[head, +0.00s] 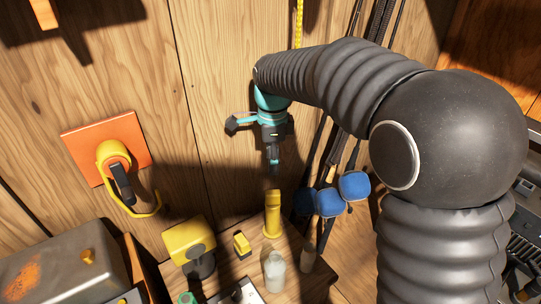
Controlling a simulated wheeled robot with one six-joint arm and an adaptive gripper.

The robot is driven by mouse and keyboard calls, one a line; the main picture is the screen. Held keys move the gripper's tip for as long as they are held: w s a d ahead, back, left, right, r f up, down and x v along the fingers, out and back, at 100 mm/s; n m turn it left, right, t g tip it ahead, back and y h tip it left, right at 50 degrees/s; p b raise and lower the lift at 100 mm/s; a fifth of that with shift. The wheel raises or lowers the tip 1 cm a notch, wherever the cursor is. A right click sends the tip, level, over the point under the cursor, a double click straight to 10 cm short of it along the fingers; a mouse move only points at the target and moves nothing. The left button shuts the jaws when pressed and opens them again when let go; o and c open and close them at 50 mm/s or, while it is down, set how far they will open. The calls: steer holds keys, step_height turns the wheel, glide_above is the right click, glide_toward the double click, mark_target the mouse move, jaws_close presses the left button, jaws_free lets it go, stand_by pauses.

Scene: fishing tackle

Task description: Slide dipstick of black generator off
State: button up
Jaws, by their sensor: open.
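My gripper (273,166) is at the end of my arm in the upper middle, pointing down in front of the wooden wall. It is open and looks empty. It is above a yellow upright cylinder (272,215), apart from it. A dark slatted machine (525,243) shows at the lower right edge, partly cut off and partly behind my arm. It may be the black generator, but I cannot tell for certain. I cannot make out a dipstick. My gripper is well to the left of this machine.
A wooden top holds a yellow device (189,240), a small yellow block (241,244) and a pale bottle (274,270). Blue-ended rods (354,186) lean beside it. An orange wall plate (80,140) carries a yellow hook. A grey metal box (85,285) stands lower left.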

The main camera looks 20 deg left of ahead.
mark_target(273, 192)
step_height(273, 192, down, 14)
steer(key=shift+d+r+b, duration=0.1)
steer(key=shift+b, duration=1.15)
steer(key=shift+c, duration=0.2)
jaws_close()
